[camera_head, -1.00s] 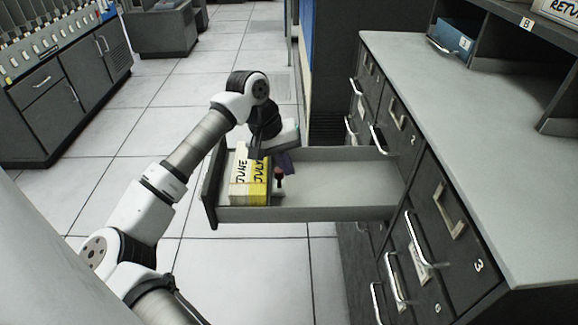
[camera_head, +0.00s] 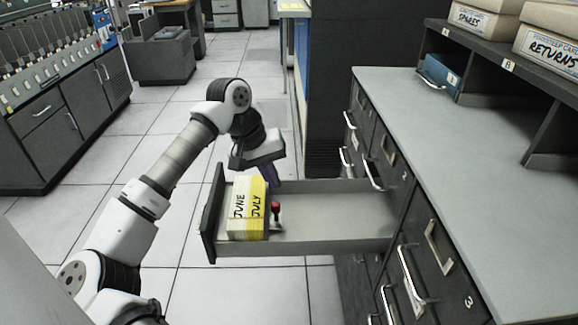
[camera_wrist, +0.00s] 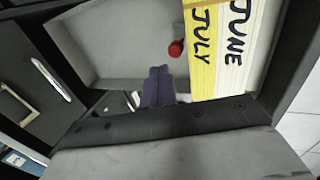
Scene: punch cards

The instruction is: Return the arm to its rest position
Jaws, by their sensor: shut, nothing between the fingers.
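My gripper (camera_head: 275,176) is over the far side of the open drawer (camera_head: 345,245) in the head view, partly hidden behind the wrist. In the wrist view its purple fingers (camera_wrist: 157,88) are together with nothing between them. The arm reaches in from the lower left, bent at the elbow. In the drawer stand card blocks marked JUNE (camera_head: 238,208) and JULY (camera_head: 257,207). Beside them stands a small red-knobbed object (camera_head: 276,210), apart from my fingers. The blocks and the red knob (camera_wrist: 176,48) also show in the wrist view.
The drawer juts left from a dark cabinet with a grey top (camera_head: 440,150). Boxes marked SPARES (camera_head: 478,20) and RETURNS (camera_head: 552,48) sit on a shelf at the upper right. Open tiled floor lies behind the arm.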

